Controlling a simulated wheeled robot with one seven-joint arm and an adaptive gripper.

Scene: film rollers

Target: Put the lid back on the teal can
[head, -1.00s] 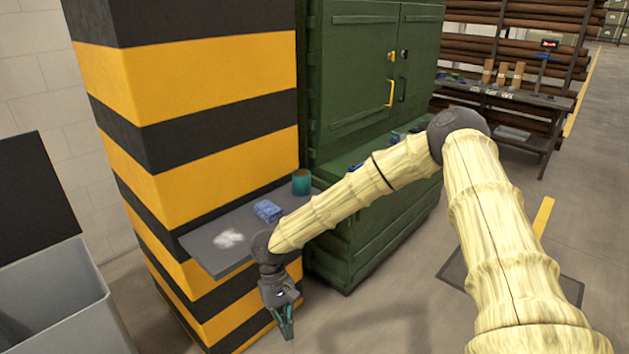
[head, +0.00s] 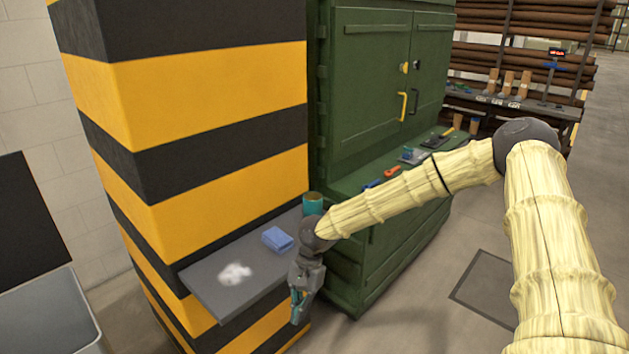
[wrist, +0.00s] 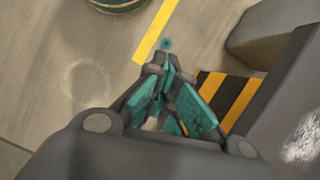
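The teal can (head: 313,202) stands upright at the far end of the grey shelf on the striped pillar. My wrist partly hides its lower part, and its top looks dark. My gripper (head: 297,316) points down in front of the shelf's right edge, below the can and apart from it. In the wrist view its teal-padded fingers (wrist: 162,76) converge over the floor. I cannot tell whether they are fully shut or hold anything. A small teal spot (wrist: 167,43) shows just beyond the tips, and I cannot tell what it is. I cannot make out the lid.
A blue block (head: 277,239) and a white patch (head: 235,273) are on the grey shelf (head: 205,286). The green cabinet (head: 365,100) beside it has several tools on its ledge. A grey bin (head: 45,310) stands at lower left. The floor at right is open.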

